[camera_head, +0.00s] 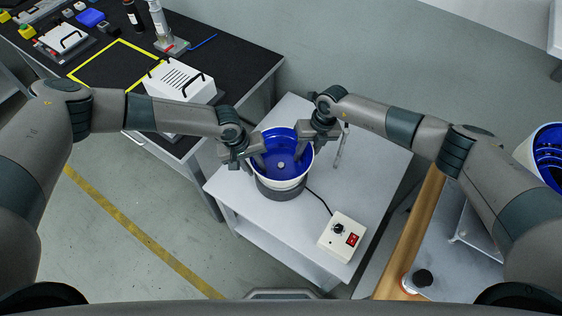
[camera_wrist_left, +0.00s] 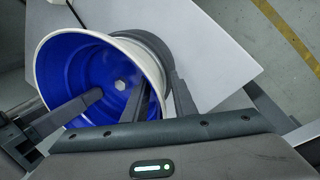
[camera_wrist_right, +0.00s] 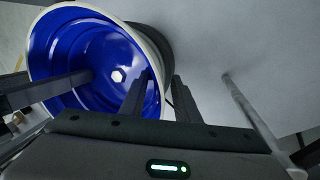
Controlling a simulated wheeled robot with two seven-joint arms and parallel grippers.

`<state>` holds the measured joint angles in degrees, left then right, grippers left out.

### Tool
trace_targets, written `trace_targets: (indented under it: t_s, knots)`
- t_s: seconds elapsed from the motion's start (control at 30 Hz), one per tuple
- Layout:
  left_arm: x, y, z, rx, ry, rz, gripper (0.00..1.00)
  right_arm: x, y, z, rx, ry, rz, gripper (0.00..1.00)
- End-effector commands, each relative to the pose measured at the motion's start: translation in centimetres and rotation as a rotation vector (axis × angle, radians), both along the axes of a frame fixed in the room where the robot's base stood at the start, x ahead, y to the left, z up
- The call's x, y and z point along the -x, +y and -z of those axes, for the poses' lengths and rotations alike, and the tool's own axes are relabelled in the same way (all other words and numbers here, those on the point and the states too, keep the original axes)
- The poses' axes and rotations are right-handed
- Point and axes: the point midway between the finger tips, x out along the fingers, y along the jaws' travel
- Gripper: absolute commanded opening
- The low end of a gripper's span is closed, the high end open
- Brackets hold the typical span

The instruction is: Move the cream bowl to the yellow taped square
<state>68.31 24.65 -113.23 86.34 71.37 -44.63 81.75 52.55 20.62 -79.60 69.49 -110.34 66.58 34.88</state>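The cream bowl (camera_head: 287,184), blue inside with a pale hex nut at its centre, sits upright on a round dark grey base (camera_head: 279,193) on the small light table. My left gripper (camera_head: 247,158) is at the bowl's left rim, one finger inside and one outside; the left wrist view shows the rim (camera_wrist_left: 88,38) running between the fingers. My right gripper (camera_head: 305,148) straddles the opposite rim the same way, and the right wrist view shows the bowl (camera_wrist_right: 80,60) wall between its fingers with gaps. The yellow taped square (camera_head: 118,41) is on the black bench at the upper left.
A white slotted box (camera_head: 180,82) with a black handle stands by the square's near right corner. A control box (camera_head: 342,236) with a red switch sits on the light table, its cable running to the base. A thin metal post (camera_head: 341,150) stands right of the bowl.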

Motion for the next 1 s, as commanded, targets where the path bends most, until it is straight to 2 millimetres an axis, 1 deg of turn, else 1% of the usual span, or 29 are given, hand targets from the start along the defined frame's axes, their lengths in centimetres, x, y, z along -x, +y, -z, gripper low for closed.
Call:
trace_targets:
  t_s: [0.2, 0.23, 0.27, 0.3, 0.33, 0.37, 1.0]
  knots:
    - [0.00, 0.00, 0.02, 0.000, 0.000, 0.000, 0.25, 0.02, -0.03, 0.04, 0.000, 0.000, 0.000, 0.29]
    - [0.00, 0.01, 0.02, 0.000, 0.000, 0.000, 0.22, 0.02, -0.03, 0.04, 0.000, 0.000, 0.000, 0.27]
    - [-0.01, 0.02, 0.01, 0.000, 0.000, 0.000, 0.15, 0.02, -0.03, 0.04, 0.001, 0.000, 0.000, 0.19]
    - [-0.01, 0.02, 0.01, 0.000, 0.000, 0.000, 0.06, 0.01, -0.04, 0.04, 0.001, 0.000, 0.000, 0.10]
    - [0.00, 0.03, 0.02, 0.000, 0.000, 0.000, 0.00, 0.01, -0.04, 0.04, 0.001, 0.000, 0.000, 0.03]
    - [-0.01, 0.02, 0.00, 0.000, 0.000, 0.000, 0.00, 0.02, -0.05, 0.04, 0.001, 0.001, 0.000, 0.00]
    - [0.04, -0.15, -0.05, 0.003, 0.000, 0.003, 0.00, 0.16, -0.05, 0.24, 0.002, 0.003, 0.002, 0.00]
